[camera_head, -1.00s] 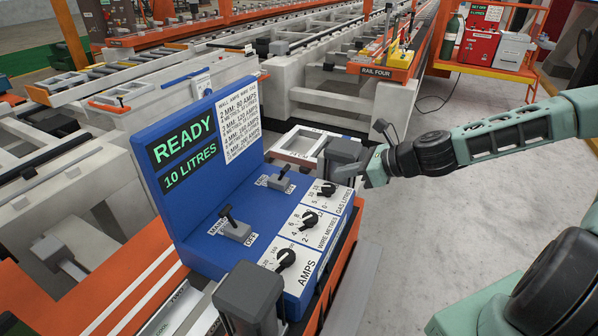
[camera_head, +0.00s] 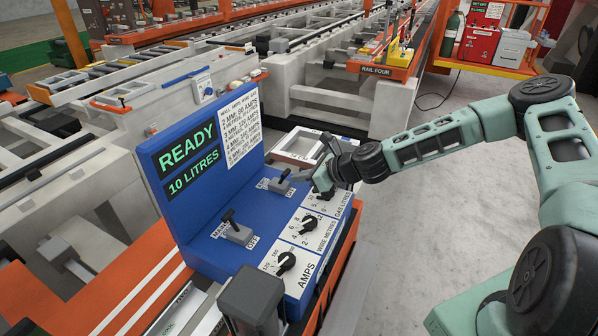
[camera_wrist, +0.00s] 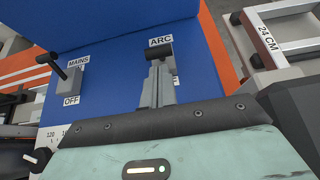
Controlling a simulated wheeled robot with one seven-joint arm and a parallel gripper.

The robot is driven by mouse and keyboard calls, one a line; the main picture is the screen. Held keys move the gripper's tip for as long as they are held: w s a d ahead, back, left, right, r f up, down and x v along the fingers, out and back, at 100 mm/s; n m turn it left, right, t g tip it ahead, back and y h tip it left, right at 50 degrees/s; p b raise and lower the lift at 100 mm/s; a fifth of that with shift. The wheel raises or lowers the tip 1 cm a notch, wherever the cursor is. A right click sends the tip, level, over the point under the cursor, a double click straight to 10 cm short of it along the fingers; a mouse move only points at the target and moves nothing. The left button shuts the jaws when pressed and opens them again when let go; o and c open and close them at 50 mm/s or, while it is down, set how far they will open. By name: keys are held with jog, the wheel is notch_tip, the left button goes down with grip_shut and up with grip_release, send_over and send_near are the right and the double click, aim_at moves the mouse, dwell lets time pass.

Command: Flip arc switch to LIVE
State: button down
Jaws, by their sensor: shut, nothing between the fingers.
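The arc switch (camera_head: 277,186) is a grey block with a black lever on the blue panel (camera_head: 205,255). Its lever tilts up and to the right in the head view. In the wrist view the ARC label (camera_wrist: 160,41) shows above the switch, but my fingers cover much of the switch and its lower label, which I cannot read. My gripper (camera_head: 299,177) is shut and empty, its tips right beside the lever; I cannot tell whether they touch it. The shut fingers also show in the wrist view (camera_wrist: 159,85).
The mains switch (camera_head: 238,232) sits nearer on the panel, also in the wrist view (camera_wrist: 68,80). Three dials, including the amps dial (camera_head: 286,261), line the right edge. The upright display (camera_head: 185,160) reads READY, 10 LITRES. A grey post (camera_head: 250,295) stands in front.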

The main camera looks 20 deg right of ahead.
aim_at(286, 172)
jog(key=shift+w+a, duration=0.2)
jog(key=shift+w, duration=0.05)
jog(key=shift+r, duration=0.2)
jog(key=shift+r+p, duration=0.15)
jog(key=shift+p, duration=0.4)
jog(key=shift+w+a+p, duration=0.1)
jog(key=shift+a+p, duration=0.05)
jog(key=shift+p, duration=0.15)
jog(key=shift+w+a+r+g+h+p, duration=0.2)
jog(key=shift+g+h+p, duration=0.3)
jog(key=shift+p, duration=0.35)
jog(key=p, duration=0.1)
jog(key=r+g+h+p, duration=0.1)
jog(key=p, duration=0.1)
jog(key=shift+w+a+r, duration=0.1)
jog(key=shift+w+a, duration=0.15)
jog(key=shift+w, duration=0.05)
jog(key=w+a+g+h+p, duration=0.1)
jog(key=p, duration=0.1)
jog(key=shift+r+p, duration=0.15)
jog(key=shift+p, duration=0.25)
jog(key=shift+w+a+r+b, duration=0.2)
jog(key=shift+w+a+b, duration=0.15)
jog(key=shift+w+a, duration=1.2)
